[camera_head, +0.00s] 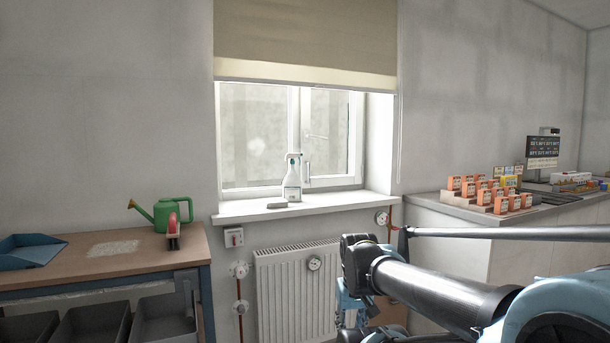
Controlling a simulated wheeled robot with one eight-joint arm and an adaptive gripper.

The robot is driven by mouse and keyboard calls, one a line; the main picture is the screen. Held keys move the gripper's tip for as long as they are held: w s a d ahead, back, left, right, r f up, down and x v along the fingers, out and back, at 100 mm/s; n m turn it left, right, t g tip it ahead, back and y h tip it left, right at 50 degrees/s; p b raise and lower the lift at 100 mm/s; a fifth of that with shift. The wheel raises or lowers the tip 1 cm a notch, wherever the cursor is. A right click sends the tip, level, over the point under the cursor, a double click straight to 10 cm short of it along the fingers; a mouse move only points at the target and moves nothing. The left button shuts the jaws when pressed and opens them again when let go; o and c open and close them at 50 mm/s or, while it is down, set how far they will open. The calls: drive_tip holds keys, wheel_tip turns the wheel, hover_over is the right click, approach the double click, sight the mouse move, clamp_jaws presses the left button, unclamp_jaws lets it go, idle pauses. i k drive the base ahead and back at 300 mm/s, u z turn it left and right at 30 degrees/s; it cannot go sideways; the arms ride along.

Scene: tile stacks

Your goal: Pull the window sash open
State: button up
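The window has a white frame with two panes, below a half-lowered beige blind (305,45). The right sash (355,140) has a pale frame, and a small handle (307,170) shows near the middle post. I cannot tell for sure whether the sash stands slightly ajar. A white spray bottle (291,182) stands upright on the sill (340,203), in front of the middle post. A small grey block (277,205) lies beside it. My arm reaches in from the lower right, below the sill, and bends downward. My gripper's fingers cannot be made out.
A radiator (290,290) with a valve is under the sill. At left, a workbench (130,255) holds a green watering can (165,212) and a blue tray (32,250). At right, a counter (425,200) carries several orange boxes (500,204). A blind cord hangs right of the window.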

sight(356, 166)
drive_tip(key=u, duration=0.05)
drive_tip(key=i, duration=1)
drive_tip(key=z, duration=0.05)
